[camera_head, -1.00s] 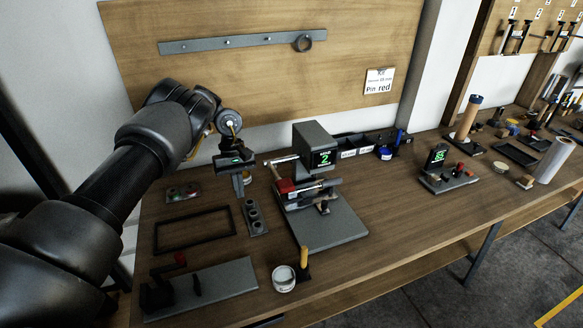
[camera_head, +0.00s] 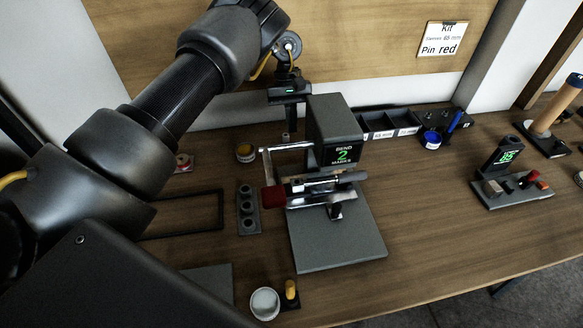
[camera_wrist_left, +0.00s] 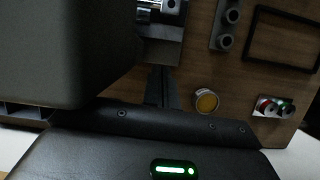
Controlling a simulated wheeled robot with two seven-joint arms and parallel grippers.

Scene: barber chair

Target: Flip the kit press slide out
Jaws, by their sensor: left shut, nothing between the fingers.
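The kit press has a dark upright head (camera_head: 333,118) with a green "2" on its screen and a flat grey base (camera_head: 340,245). Silver slide bars (camera_head: 320,197) with a red block (camera_head: 274,197) at their left end lie across it, below the head. A pale crank-like rod (camera_head: 267,165) stands at the left of the head. My left gripper (camera_head: 291,122) is shut and empty, pointing down behind and left of the head. In the left wrist view, the dark fingers (camera_wrist_left: 160,88) lie close beside a large dark block; contact cannot be told. My right gripper is not in view.
A grey block with round holes (camera_head: 248,208) and a dark frame (camera_head: 190,213) lie left of the press. A yellow-topped pot (camera_head: 245,153) stands near my left gripper. A white jar (camera_head: 264,303) stands in front. Bins (camera_head: 385,125) are behind right. Bench right of the base is clear.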

